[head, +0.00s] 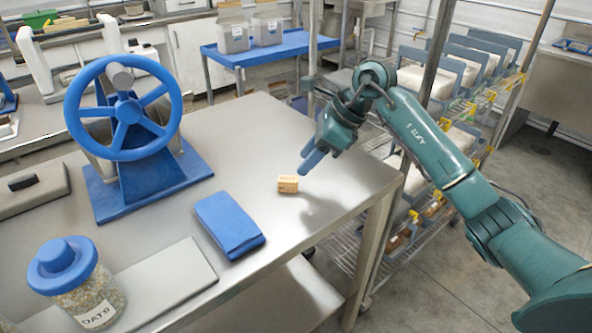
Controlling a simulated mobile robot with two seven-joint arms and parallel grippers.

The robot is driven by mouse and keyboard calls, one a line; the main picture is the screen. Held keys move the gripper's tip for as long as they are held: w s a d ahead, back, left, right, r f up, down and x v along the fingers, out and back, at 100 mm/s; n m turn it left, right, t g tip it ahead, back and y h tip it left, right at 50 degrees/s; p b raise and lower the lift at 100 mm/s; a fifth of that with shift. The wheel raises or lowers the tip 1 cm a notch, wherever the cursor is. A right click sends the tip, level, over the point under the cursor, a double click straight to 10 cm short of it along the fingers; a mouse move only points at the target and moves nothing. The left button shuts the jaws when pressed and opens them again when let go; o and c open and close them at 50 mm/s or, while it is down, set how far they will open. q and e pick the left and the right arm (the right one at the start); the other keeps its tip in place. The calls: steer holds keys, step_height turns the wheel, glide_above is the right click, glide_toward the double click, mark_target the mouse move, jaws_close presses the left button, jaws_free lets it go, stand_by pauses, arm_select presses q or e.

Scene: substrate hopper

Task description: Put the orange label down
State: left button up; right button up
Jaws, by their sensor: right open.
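A small orange-tan label (288,184) with dark print lies on the steel table (330,200), near its right part. My right gripper (309,164) is just above and behind the label, to its upper right in the head view. Its blue fingers point down and left. It is open, and nothing shows between the fingers. The label looks apart from the fingers. My left gripper is not in view.
A blue handwheel (124,108) on a blue base stands at the left. A folded blue cloth (229,224) and a lidded jar (84,283) of grain are near the front. A wire rack (430,185) with bags stands right. The table between cloth and label is clear.

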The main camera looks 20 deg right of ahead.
steer(key=v, duration=0.5)
steer(key=shift+d+r, duration=0.1)
steer(key=shift+r, duration=0.1)
stand_by(0.3)
